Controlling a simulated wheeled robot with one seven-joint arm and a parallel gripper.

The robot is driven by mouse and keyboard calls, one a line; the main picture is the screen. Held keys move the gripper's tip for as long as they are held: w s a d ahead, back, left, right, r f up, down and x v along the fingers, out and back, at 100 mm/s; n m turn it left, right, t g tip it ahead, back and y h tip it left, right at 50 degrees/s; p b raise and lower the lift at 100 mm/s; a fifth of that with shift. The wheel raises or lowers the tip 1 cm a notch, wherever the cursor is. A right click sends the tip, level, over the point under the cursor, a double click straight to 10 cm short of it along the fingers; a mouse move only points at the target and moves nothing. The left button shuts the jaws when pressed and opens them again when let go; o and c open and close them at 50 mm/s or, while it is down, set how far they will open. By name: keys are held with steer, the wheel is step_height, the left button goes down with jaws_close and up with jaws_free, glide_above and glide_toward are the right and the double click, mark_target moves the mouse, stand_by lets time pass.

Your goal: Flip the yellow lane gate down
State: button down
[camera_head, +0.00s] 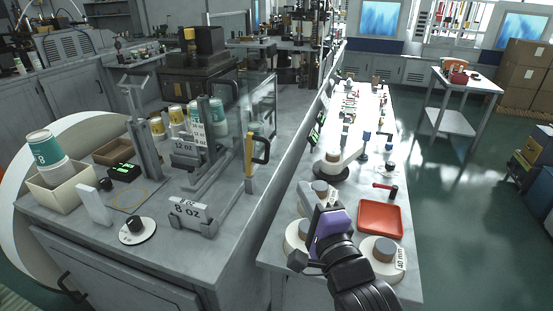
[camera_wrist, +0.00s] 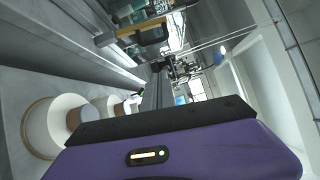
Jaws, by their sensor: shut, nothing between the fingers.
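The yellow lane gate (camera_head: 249,155) stands upright as a narrow yellow bar at the right edge of the grey bench, behind the "8 oz" lane (camera_head: 190,213). A black handle-like loop is beside it. A yellow part, seemingly the same gate, shows in the wrist view (camera_wrist: 143,33) at the upper left, with a black loop. My gripper (camera_head: 321,209), with a purple body, is over the near end of the narrow white-topped table, to the right of and nearer than the gate, not touching it. It is shut and empty. Its fingertips are hard to make out in the head view.
A raised grey edge (camera_head: 285,150) runs between the bench and the narrow table. Round rolls, a red tray (camera_head: 380,219) and a "40 mm" roll (camera_head: 383,262) lie around my gripper. A clear panel (camera_head: 257,100) stands behind the gate. Cups and a "12 oz" lane (camera_head: 187,148) are to its left.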

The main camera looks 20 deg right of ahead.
steer(key=w+a+r+p, duration=0.1)
steer(key=w+a+p, duration=0.1)
steer(key=w, duration=1.1)
steer(key=shift+a+p, duration=0.15)
steer(key=shift+p, duration=0.2)
steer(key=shift+r, duration=0.1)
steer(key=shift+w+a+r+n+p, duration=0.1)
steer(key=shift+a+r+n+p, duration=0.15)
steer(key=shift+n+p, duration=0.2)
